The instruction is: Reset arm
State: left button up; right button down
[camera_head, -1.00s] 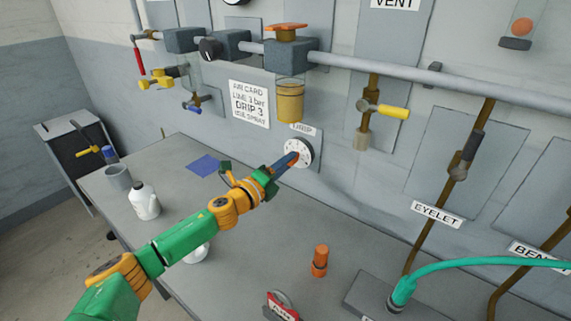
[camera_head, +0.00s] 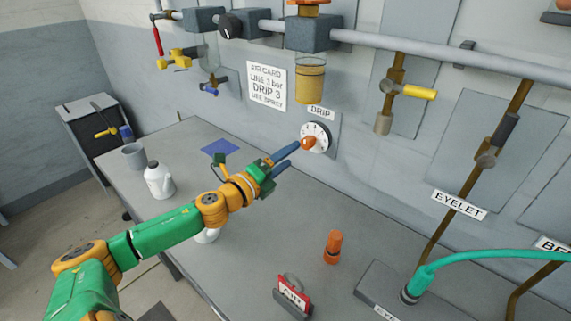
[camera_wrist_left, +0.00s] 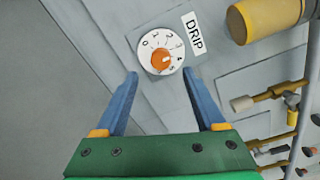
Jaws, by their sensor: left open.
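My left gripper (camera_head: 287,158) is open and empty, with its blue fingers pointing at the drip dial (camera_head: 314,138) on the wall. In the left wrist view the two fingertips (camera_wrist_left: 158,80) are spread on either side below the dial. The dial (camera_wrist_left: 149,43) is white with numbers and an orange knob (camera_wrist_left: 161,62) at its middle. The knob sits apart from the fingers. A "DRIP" label (camera_wrist_left: 194,33) is beside the dial. My right gripper is in neither view.
The grey bench (camera_head: 260,235) holds a white bottle (camera_head: 159,181), a grey cup (camera_head: 134,156), a blue pad (camera_head: 220,148), an orange cylinder (camera_head: 332,246) and a red "AIR" tag (camera_head: 293,295). A teal hose (camera_head: 480,259) crosses at right. Pipes and valves line the wall above.

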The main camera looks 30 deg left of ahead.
pick_arm(q)
jog(key=shift+s, duration=0.6)
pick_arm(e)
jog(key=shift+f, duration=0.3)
